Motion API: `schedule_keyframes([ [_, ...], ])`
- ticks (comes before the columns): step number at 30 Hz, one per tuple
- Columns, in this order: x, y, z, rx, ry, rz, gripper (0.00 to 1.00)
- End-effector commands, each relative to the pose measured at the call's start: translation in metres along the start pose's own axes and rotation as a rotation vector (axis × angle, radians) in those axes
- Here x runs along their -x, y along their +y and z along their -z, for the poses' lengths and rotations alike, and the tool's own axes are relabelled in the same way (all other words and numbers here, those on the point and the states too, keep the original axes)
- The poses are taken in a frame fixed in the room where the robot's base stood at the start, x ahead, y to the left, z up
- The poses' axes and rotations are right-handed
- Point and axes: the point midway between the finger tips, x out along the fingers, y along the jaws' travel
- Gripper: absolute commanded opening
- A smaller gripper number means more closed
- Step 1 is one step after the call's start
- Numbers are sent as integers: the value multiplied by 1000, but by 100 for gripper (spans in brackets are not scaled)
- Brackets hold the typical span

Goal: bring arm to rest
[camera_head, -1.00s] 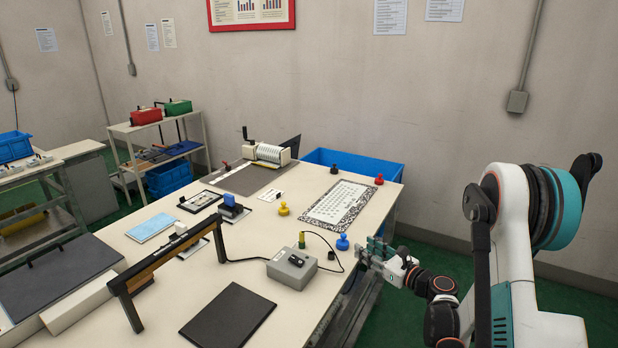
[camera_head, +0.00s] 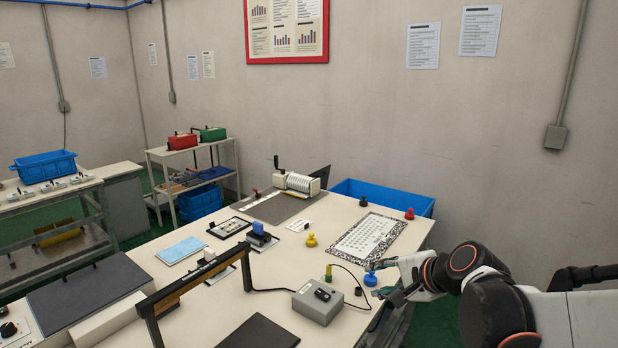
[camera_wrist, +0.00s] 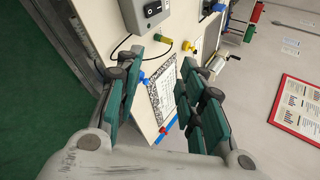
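My gripper (camera_head: 380,279) is at the right edge of the long table (camera_head: 262,284), close to the blue knob (camera_head: 370,279) in the head view. In the wrist view my gripper (camera_wrist: 158,95) has its green-padded fingers spread apart with nothing between them but the view of the table beyond. My arm reaches in from the right side of the head view. The keypad film sheet (camera_head: 370,238) with a black-and-white speckled border lies flat on the table, apart from my gripper. It also shows between the fingers in the wrist view (camera_wrist: 163,90).
A grey box (camera_head: 318,302) with a cable stands near the table's right edge. A yellow knob (camera_head: 311,241), a red knob (camera_head: 409,214) and a black knob (camera_head: 363,201) surround the sheet. A blue bin (camera_head: 385,194) is behind the table.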

Motion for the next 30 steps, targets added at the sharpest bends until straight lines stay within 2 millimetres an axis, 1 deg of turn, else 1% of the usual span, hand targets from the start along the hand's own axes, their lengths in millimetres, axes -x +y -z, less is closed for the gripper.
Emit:
schedule_keyframes([
  [1, 12, 4, -10, 74, 11, -24, 36],
  [8, 63, 29, -39, 424, 60, -141, 36],
  [12, 93, 54, -54, 635, 76, -223, 36],
  [18, 133, 93, -67, 932, 86, -344, 36],
  [21, 150, 110, -71, 1059, 86, -398, 36],
  [24, 162, 124, -72, 1157, 84, -442, 36],
  [27, 169, 132, -73, 1219, 82, -470, 36],
  [30, 169, 132, -73, 1219, 82, -470, 36],
])
